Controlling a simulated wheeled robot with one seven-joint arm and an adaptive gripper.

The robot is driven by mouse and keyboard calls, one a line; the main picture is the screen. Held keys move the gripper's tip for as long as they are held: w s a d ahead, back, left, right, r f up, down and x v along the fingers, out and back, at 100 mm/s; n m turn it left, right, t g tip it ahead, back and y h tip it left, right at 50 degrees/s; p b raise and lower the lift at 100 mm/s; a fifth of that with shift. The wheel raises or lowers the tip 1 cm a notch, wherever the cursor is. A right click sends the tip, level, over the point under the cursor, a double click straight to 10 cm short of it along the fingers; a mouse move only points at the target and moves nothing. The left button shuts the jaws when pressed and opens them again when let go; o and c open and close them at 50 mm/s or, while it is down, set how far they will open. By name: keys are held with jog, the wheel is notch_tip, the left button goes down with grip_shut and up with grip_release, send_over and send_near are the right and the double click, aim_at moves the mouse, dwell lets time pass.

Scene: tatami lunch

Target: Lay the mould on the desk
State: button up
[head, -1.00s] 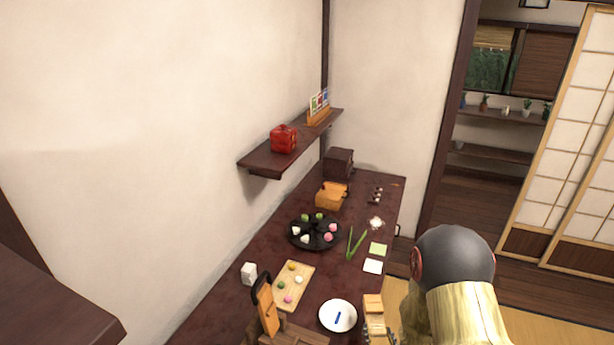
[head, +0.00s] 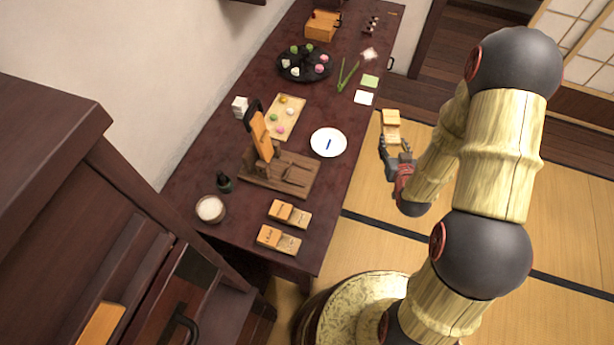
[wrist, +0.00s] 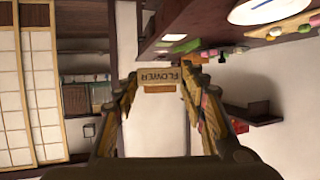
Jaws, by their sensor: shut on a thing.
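The mould (head: 391,124) is a pale wooden block, held just off the right edge of the dark red-brown desk (head: 330,205), above the tatami side. In the wrist view the mould (wrist: 168,76) shows the word FLOWER at its end, between the fingers. My gripper (head: 396,148) is shut on the mould. Two similar wooden moulds lie on the near part of the desk: one (head: 290,213) and, just nearer, another (head: 279,240). Free desk surface lies around them.
A wooden press stand (head: 283,176) with an upright lever and a white plate (head: 328,142) stand on the desk. A bowl of white powder (head: 210,209) and a dark bottle (head: 224,182) stand left. A dark cabinet (head: 60,140) with an open drawer is at the left.

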aim_at(389, 125)
jog(key=shift+w+d+r+n+y, duration=0.15)
jog(key=shift+w+r+n+y, duration=0.4)
jog(key=shift+r+y, duration=0.1)
jog(key=shift+w+d+r+n+y, duration=0.15)
jog(key=shift+w+r+n+y, duration=0.35)
jog(key=shift+r+n+y, duration=0.1)
jog(key=shift+w+a+r+n+y, duration=0.1)
jog(key=shift+w+r+n+y, duration=0.05)
jog(key=shift+r+n+y, duration=0.25)
jog(key=shift+a+r+n+y, duration=0.2)
jog(key=shift+a+n+y, duration=0.05)
jog(key=shift+n+y, duration=0.25)
jog(key=shift+a+r+n+y, duration=0.2)
jog(key=shift+n+y, duration=0.15)
jog(key=shift+y, duration=0.2)
jog(key=shift+s+a+r+n+g+y, duration=0.1)
jog(key=shift+s+a+n+g+y, duration=0.25)
jog(key=shift+y, duration=0.25)
jog(key=s+a+f+n+g+y, duration=0.1)
jog(key=s+a+n+g+y, duration=0.2)
jog(key=s, duration=0.3)
jog(key=s+a+f+n+g+y, duration=0.1)
jog(key=s+a+n+g+y, duration=0.2)
jog(key=s+n+g+y, duration=0.1)
jog(key=shift+s+a+f+n+g, duration=0.25)
jog(key=shift+s+a+n+g, duration=0.1)
jog(key=shift+s+n, duration=0.65)
jog(key=shift+w, duration=0.1)
